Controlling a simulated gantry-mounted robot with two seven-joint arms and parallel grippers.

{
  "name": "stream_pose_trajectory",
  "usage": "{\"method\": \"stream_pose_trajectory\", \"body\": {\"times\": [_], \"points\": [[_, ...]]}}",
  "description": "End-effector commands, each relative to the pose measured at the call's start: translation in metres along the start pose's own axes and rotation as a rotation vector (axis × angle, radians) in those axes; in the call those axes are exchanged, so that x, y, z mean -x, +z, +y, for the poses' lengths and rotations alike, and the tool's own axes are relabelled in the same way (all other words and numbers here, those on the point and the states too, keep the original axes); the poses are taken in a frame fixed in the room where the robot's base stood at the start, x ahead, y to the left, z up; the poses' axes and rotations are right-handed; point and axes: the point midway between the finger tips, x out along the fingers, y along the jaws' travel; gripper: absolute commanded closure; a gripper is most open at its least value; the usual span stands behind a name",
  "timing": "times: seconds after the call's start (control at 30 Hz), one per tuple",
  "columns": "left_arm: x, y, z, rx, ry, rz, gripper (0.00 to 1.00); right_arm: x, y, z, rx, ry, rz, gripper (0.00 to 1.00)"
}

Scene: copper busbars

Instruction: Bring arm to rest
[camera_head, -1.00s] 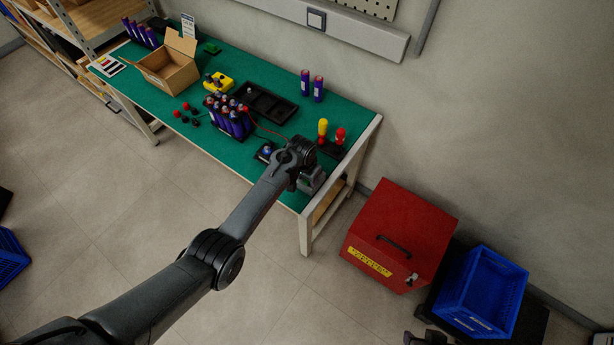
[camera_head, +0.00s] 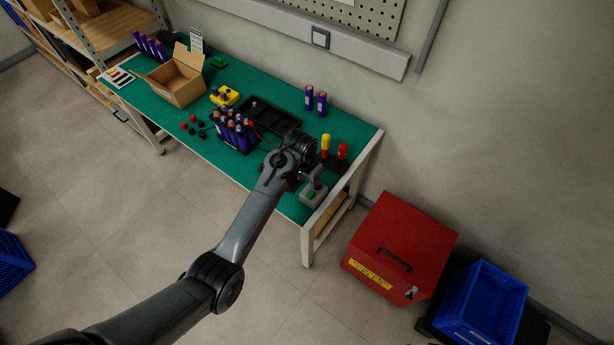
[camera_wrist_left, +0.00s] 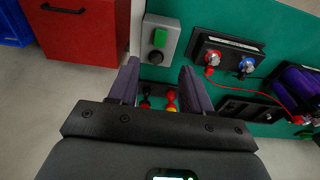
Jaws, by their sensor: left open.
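My left arm reaches over the right end of the green-topped bench (camera_head: 215,155). Its wrist hides the jaws in the head view. In the left wrist view my left gripper (camera_wrist_left: 160,75) is open, with two purple-grey fingers apart and nothing held between them. Red and yellow handles (camera_wrist_left: 171,98) show beyond the gap, partly hidden by the gripper body. A grey box with a green button (camera_wrist_left: 157,42) lies just beyond the fingertips; it also shows in the head view (camera_head: 312,194). My right gripper is not in view.
Near the arm are a cluster of purple cells (camera_head: 233,132), a black tray (camera_head: 268,115) and upright red and yellow handles (camera_head: 326,143). A black unit with red and blue terminals (camera_wrist_left: 229,58) lies nearby. A red case (camera_head: 400,245) and blue crate (camera_head: 482,303) stand right of the bench.

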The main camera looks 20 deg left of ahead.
Motion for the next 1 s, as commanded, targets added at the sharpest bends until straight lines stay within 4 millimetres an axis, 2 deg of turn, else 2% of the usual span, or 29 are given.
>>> {"method": "stream_pose_trajectory", "body": {"times": [0.43,0.53,0.6,0.67,0.77,0.87,0.9,1.0], "points": [[0.0,0.001,0.0,0.0,0.0,-0.001,0.51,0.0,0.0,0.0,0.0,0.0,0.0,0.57],[-0.008,0.008,0.002,0.0,0.004,-0.015,0.51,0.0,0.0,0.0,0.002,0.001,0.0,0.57],[-0.019,0.02,0.003,0.002,0.008,-0.037,0.51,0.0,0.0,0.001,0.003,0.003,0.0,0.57],[-0.034,0.036,0.005,0.003,0.013,-0.067,0.51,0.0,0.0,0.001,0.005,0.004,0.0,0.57],[-0.068,0.076,0.009,0.007,0.023,-0.137,0.51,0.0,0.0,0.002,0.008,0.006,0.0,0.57],[-0.105,0.135,0.014,0.008,0.028,-0.216,0.51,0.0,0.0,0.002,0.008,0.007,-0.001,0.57],[-0.117,0.162,0.017,0.009,0.028,-0.244,0.51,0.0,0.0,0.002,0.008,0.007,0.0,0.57],[-0.136,0.229,0.022,0.013,0.017,-0.287,0.51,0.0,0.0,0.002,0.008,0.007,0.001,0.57]]}}
